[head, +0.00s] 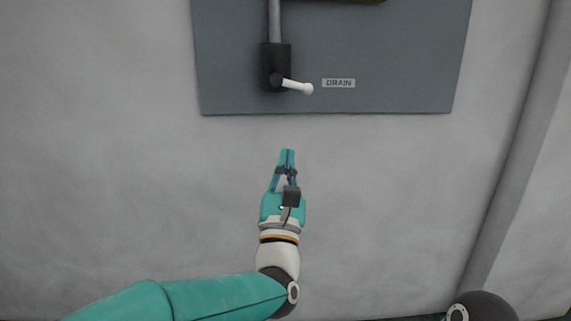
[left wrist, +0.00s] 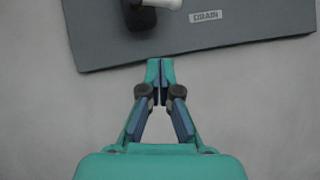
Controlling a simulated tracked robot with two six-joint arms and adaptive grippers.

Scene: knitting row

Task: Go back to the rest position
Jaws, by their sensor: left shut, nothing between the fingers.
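My left gripper (head: 287,153) is shut and empty, pointing up in front of the pale wall, below the lower edge of a grey panel. In the left wrist view its closed fingertips (left wrist: 159,62) appear at the panel's lower edge. My left arm comes in from the lower left. My right gripper is not in view.
The grey panel (head: 390,85) on the wall carries a dark valve body (head: 272,55) with a white lever (head: 298,87) pointing right and slightly down. A "DRAIN" label (head: 338,83) is beside it. A vertical ridge (head: 520,150) runs down the wall at right.

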